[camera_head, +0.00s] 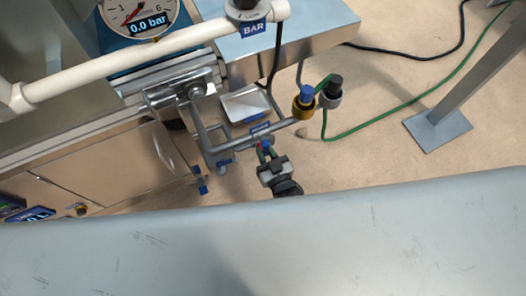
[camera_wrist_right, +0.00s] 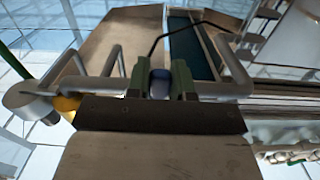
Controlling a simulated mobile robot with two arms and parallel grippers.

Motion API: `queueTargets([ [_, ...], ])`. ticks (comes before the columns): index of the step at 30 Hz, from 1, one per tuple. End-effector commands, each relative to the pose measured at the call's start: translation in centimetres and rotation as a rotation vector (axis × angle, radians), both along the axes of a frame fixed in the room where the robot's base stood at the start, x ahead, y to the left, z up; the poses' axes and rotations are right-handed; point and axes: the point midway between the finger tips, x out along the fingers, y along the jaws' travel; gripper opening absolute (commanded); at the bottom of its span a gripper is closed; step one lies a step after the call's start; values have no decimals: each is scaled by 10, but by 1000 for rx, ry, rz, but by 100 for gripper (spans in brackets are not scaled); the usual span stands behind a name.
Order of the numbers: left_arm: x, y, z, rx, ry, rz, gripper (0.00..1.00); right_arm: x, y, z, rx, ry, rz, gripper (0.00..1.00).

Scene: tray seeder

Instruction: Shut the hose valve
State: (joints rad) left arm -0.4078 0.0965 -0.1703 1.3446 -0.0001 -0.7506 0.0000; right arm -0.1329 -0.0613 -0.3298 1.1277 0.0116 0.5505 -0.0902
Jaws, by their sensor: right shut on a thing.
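A grey metal pipe (camera_head: 282,125) with a small blue label (camera_head: 260,128) runs out from the machine's side. My right gripper (camera_head: 266,154) is just below this pipe, its fingers pointing up at it. It is shut on a small blue handle (camera_wrist_right: 160,84), which shows between the two greenish fingers in the right wrist view. Most of the handle is hidden by the fingers. At the pipe's right end are a brass fitting with a blue cap (camera_head: 306,92) and a grey fitting with a black cap (camera_head: 335,84). No readable name marks the hose valve. My left gripper is out of view.
A green hose (camera_head: 400,105) runs right from the fittings across the floor. A gauge (camera_head: 138,15) reads 0.0 bar. A white tray (camera_head: 232,104) is behind the pipe. A post with a square foot (camera_head: 437,128) stands at right. A pale surface (camera_head: 300,245) fills the front.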

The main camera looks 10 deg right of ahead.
Motion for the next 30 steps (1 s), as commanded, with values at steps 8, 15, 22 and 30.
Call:
queueTargets([
  [8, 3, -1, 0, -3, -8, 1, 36, 0, -2, -1, -36, -9, 0, 0],
  [15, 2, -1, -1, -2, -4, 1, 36, 0, -2, -1, -38, -9, 0, 0],
  [22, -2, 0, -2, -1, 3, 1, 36, 0, -2, -1, -37, -9, 0, 43],
  [30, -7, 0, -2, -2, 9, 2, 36, 0, -2, 0, -35, -10, 0, 48],
])
